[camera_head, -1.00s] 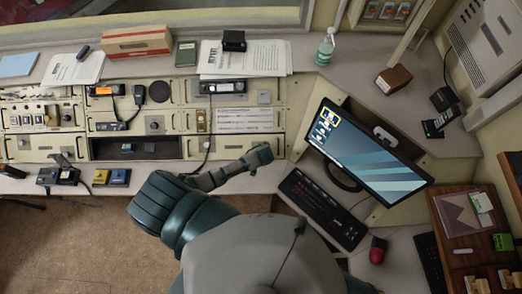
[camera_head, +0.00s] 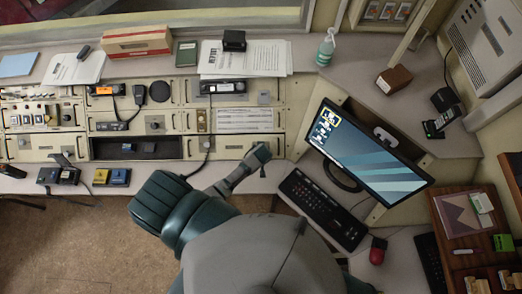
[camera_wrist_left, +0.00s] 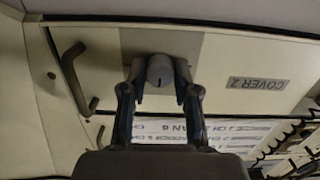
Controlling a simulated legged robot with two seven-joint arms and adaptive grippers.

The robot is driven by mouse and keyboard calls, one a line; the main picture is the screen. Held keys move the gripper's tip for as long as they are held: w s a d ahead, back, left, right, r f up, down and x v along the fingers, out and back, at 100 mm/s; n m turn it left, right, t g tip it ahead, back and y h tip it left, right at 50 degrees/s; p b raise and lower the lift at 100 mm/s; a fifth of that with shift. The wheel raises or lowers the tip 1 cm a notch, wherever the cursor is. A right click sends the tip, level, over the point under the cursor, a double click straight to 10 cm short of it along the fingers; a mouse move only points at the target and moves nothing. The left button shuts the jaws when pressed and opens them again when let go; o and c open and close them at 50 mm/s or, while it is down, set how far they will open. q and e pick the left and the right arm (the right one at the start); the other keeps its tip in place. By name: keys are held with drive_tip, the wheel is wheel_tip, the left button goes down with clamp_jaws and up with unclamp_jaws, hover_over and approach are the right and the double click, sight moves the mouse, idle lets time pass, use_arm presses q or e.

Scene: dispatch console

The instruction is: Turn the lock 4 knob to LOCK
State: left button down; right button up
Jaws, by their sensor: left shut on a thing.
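My left gripper (camera_head: 261,152) is at the right end of the lower console panels in the head view. In the left wrist view, my left gripper (camera_wrist_left: 160,88) has its two fingers on either side of a grey rounded knob (camera_wrist_left: 160,70) and is shut on it. The knob has a dark pointer mark and sits on a grey patch of a cream panel (camera_wrist_left: 225,55). A label there (camera_wrist_left: 255,84) reads COVER 2, upside down. In the head view the gripper hides this knob. No lock 4 label is legible. My right gripper is not in view.
A coiled cord (camera_wrist_left: 290,140) is at lower right. In the head view a keyboard (camera_head: 322,210) and monitor (camera_head: 365,150) stand to the right.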

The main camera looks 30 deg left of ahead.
use_arm(q)
drive_tip(key=shift+w+r, duration=0.2)
drive_tip(key=shift+w, duration=0.05)
drive_tip(key=c, duration=0.9)
unclamp_jaws()
drive_tip(key=shift+o, duration=0.2)
drive_tip(key=shift+s+f, duration=0.1)
drive_tip(key=shift+s, duration=0.1)
drive_tip(key=shift+s+d+r, duration=0.1)
drive_tip(key=shift+r, duration=0.2)
drive_tip(key=v, duration=1.1)
